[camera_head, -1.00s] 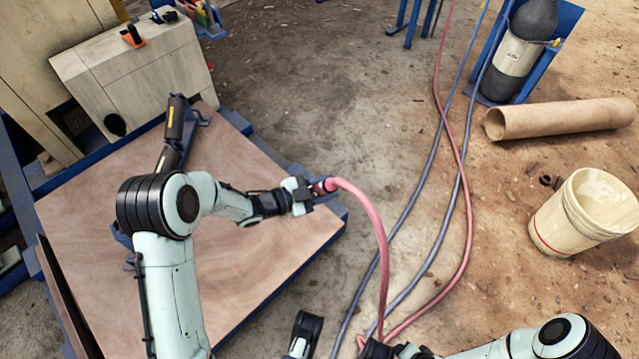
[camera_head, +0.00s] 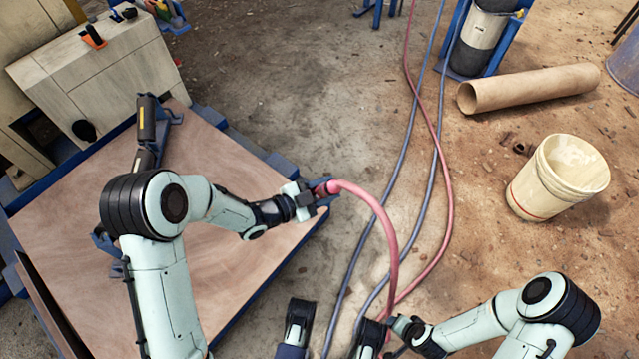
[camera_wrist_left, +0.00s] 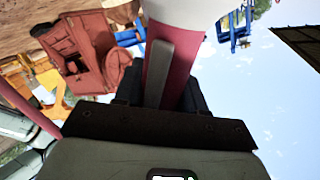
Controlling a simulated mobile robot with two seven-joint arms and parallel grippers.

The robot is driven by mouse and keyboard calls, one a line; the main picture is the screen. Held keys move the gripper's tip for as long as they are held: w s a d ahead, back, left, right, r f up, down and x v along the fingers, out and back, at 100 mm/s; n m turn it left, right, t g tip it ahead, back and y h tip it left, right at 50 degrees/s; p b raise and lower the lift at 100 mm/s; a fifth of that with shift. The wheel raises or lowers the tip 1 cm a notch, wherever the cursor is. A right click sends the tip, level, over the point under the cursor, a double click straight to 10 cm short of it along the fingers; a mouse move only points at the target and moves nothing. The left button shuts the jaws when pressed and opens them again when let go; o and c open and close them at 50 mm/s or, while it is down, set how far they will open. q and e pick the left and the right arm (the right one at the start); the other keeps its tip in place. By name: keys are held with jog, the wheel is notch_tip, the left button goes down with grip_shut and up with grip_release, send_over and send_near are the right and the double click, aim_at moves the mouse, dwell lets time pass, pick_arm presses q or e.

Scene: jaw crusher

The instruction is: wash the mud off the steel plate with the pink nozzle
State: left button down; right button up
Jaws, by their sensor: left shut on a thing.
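The pink nozzle (camera_wrist_left: 178,78) is between the fingers of my left gripper (camera_head: 318,190), which is shut on it. In the left wrist view it has a grey lever and a white end. In the head view the gripper hides most of it, and a pink hose (camera_head: 385,232) arcs down from it. A wide flat brown panel (camera_head: 240,275) lies on a blue frame below my left arm. It looks brown all over; I cannot tell steel from mud on it. My right gripper (camera_head: 392,330) is low in the head view beside the pink hose; its fingers are unclear.
A cream bucket (camera_head: 535,192) and a brown tube (camera_head: 530,87) are on the dirt at right. Blue hoses (camera_head: 402,160) run along the floor. A pale block-like housing (camera_head: 105,75) stands behind the panel. Bare floor (camera_head: 300,100) lies right of it.

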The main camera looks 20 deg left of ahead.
pick_arm(q)
jog(key=shift+s+d, duration=0.15)
jog(key=shift+d, duration=0.15)
jog(key=s+a, duration=0.4)
jog(key=s, duration=0.5)
jog(key=shift+p, duration=0.3)
dwell(1.1)
